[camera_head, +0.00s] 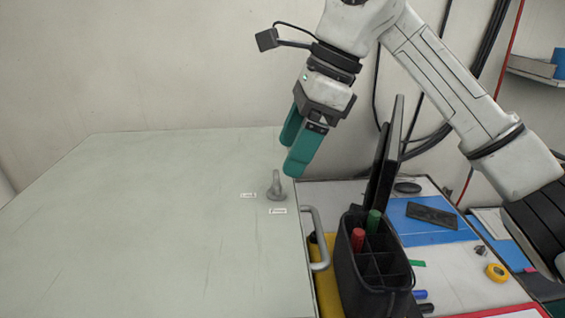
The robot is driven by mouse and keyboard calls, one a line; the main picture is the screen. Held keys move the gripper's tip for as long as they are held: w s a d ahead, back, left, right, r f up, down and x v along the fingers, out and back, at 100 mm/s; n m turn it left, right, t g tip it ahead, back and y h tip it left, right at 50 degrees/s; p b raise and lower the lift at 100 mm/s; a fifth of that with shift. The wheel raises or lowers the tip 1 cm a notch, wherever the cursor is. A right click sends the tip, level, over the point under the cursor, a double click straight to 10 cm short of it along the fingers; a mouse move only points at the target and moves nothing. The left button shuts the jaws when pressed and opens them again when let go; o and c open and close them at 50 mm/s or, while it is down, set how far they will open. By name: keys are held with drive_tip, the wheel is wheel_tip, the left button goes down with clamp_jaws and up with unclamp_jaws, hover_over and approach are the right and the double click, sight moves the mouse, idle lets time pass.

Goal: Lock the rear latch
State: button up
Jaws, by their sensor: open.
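The latch (276,187) is a small grey metal knob on a round base. It sits near the right edge of the pale green-grey panel (150,235). Two small white labels are beside it, one to its left (248,195) and one just below it (278,211); their text is too small to read surely. My gripper (291,158) has teal fingers and is open and empty.
A grey handle (317,240) stands at the panel's right edge. To the right, a black organizer (372,270) holds a red and a green marker. A dark upright screen (385,160) rises behind it. A yellow tape roll (497,272) lies on the bench. The panel's left side is clear.

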sight(278, 177)
drive_tip(key=shift+x, duration=2.25)
drive_tip(key=c, duration=1)
